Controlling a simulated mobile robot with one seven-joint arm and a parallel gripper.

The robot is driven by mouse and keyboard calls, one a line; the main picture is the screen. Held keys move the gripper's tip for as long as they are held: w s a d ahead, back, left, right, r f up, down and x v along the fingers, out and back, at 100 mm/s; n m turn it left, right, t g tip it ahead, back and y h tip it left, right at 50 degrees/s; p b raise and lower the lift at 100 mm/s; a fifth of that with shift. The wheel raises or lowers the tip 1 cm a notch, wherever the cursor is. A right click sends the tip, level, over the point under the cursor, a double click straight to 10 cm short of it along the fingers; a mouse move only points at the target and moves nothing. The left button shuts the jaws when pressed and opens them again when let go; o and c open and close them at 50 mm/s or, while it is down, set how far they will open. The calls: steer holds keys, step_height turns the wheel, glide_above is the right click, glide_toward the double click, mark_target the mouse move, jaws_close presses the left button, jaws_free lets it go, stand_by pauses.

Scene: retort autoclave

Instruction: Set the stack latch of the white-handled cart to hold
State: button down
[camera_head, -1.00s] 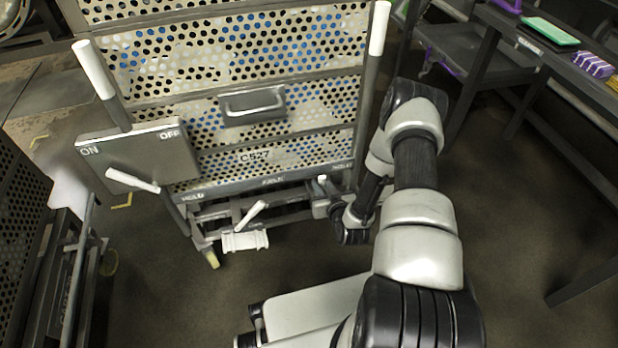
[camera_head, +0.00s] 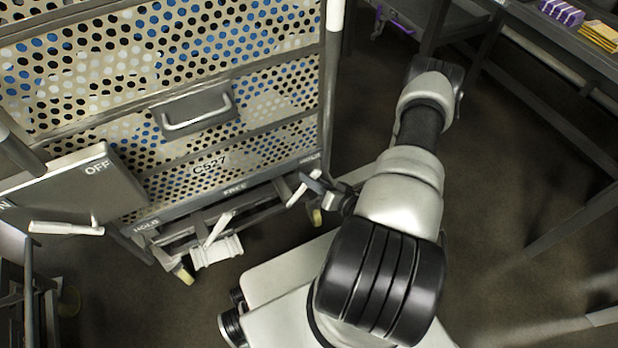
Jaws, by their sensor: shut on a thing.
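The white-handled cart (camera_head: 80,115) is a tall perforated cart marked C527, with blue showing through its holes. Its lower front rail (camera_head: 190,208) reads HOLD at the left, FREE in the middle and HOLD at the right. A short white lever (camera_head: 301,189), seemingly the stack latch, slants up to the right below the right part of the rail, between FREE and the right HOLD. My gripper (camera_head: 318,185) is at this lever and shut on it. My wrist partly hides the grip and the lever's base.
A white pedal (camera_head: 217,251) with a thin white lever (camera_head: 217,229) sits under the cart's front. An ON/OFF box (camera_head: 85,190) with a white handle is at left. A dark table (camera_head: 560,50) stands at right. Floor between is open.

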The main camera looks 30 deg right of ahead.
steer(key=shift+f, duration=0.1)
stand_by(0.3)
steer(key=c, duration=1.6)
jaws_free()
steer(key=shift+d, duration=0.1)
steer(key=p+v, duration=0.3)
steer(key=v, duration=1.4)
steer(key=shift+s, duration=0.25)
steer(key=shift+d, duration=0.1)
